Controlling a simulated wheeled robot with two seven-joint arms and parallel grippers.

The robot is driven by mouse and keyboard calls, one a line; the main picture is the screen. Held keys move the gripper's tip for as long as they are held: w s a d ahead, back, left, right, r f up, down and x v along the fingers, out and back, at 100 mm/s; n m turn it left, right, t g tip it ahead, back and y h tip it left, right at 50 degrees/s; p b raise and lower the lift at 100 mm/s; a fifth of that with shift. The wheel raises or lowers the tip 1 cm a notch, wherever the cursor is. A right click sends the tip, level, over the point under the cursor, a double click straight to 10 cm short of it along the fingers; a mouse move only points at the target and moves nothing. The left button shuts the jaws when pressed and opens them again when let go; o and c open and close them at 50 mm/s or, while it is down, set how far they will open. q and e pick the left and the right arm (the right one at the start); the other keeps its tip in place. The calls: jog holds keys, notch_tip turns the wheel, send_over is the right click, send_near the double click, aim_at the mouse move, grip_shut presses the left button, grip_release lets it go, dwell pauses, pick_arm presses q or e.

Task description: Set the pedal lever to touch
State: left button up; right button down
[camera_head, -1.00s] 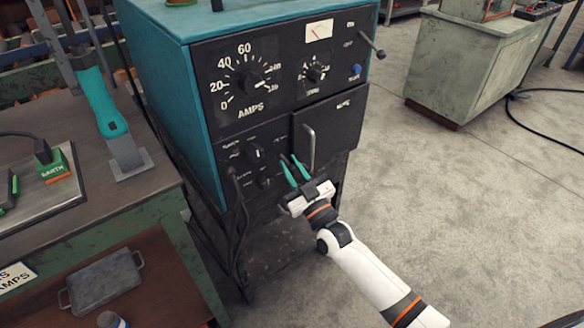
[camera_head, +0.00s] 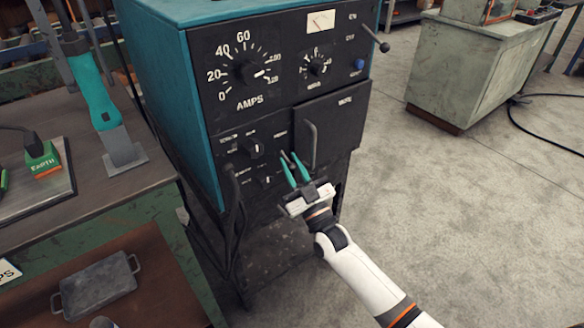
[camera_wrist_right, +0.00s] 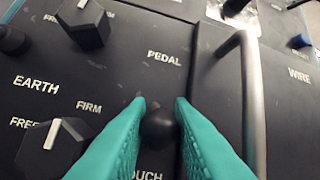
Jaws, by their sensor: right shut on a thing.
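The pedal lever has a round black knob (camera_wrist_right: 158,130) on the dark control panel. In the wrist view it sits below the word PEDAL and just above a partly hidden word ending in OUCH. My right gripper (camera_wrist_right: 160,118) is shut on it, with a teal finger on each side. The lever's shaft and pivot are hidden behind the knob and fingers. In the head view the right gripper (camera_head: 291,168) reaches the lower panel from the front right, left of the door handle. My left gripper is not in view.
The lever is on a teal power unit (camera_head: 160,85). A vertical door handle (camera_head: 310,146) is close right of the gripper. EARTH knobs (camera_wrist_right: 55,145) are to the left. A green workbench (camera_head: 130,215) is left of the unit; open floor (camera_head: 440,220) lies to the right.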

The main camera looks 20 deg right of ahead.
jog(key=c, duration=1.3)
grip_release()
jog(key=shift+s+f, duration=0.1)
jog(key=v, duration=1.1)
jog(key=shift+s+d+f, duration=0.1)
jog(key=shift+s+f, duration=0.1)
jog(key=shift+s, duration=0.1)
jog(key=shift+f, duration=0.1)
